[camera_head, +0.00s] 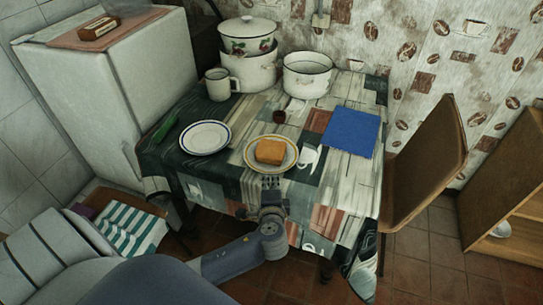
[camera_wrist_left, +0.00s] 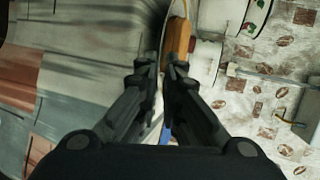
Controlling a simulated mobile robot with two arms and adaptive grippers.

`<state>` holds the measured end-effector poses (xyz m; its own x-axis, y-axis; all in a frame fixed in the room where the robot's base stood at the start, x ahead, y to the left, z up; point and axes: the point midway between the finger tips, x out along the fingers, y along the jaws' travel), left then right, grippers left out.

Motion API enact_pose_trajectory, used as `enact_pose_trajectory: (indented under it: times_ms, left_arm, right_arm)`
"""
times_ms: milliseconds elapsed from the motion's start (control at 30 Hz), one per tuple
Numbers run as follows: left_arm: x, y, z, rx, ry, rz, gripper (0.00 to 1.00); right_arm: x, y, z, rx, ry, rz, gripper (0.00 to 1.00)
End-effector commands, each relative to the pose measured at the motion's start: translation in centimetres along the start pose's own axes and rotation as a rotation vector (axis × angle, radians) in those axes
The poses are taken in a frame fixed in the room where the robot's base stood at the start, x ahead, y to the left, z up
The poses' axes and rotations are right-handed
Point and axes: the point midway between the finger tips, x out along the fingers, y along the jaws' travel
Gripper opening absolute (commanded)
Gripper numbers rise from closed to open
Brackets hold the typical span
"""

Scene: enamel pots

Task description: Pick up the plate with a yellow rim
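The plate with a yellow rim (camera_head: 289,163) is near the table's front edge, with an orange-brown block (camera_head: 270,151) on it. In the left wrist view the plate shows nearly edge-on, beside the block (camera_wrist_left: 178,36). My left gripper (camera_head: 269,182) is at the plate's near edge. In the left wrist view its fingertips (camera_wrist_left: 160,68) are close together, one on each side of the plate's rim, and look shut on it. I cannot tell whether the plate touches the table. My right gripper is not in view.
A blue-rimmed plate (camera_head: 205,138) stands to the left, with a mug (camera_head: 218,86) behind it. Pots (camera_head: 307,77) stand at the back of the table. A blue mat (camera_head: 351,131) lies to the right. A chair (camera_head: 428,155) stands at the table's right side.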

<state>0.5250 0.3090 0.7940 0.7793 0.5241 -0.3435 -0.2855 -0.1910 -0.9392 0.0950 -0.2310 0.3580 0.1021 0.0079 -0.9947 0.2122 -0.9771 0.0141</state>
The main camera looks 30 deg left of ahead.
Motion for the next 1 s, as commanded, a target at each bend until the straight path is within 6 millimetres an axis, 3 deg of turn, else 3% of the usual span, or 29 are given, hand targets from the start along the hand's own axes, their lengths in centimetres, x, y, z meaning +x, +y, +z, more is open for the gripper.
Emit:
enact_pose_trajectory:
  times_ms: [500, 767, 800, 1000]
  left_arm:
    - [5.1, 0.2, -0.4, 0.000, 0.000, 0.001, 0.07]
    - [5.2, 0.2, -0.4, 0.000, 0.000, 0.002, 0.07]
    - [5.2, 0.2, -0.4, 0.000, 0.000, 0.002, 0.00]
    - [5.2, 0.1, -0.4, -0.001, 0.001, -0.001, 0.00]
  right_arm:
    - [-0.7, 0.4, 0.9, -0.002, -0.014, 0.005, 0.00]
    - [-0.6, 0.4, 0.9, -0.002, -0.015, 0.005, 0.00]
    - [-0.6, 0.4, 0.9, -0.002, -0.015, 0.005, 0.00]
    - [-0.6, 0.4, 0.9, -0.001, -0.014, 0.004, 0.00]
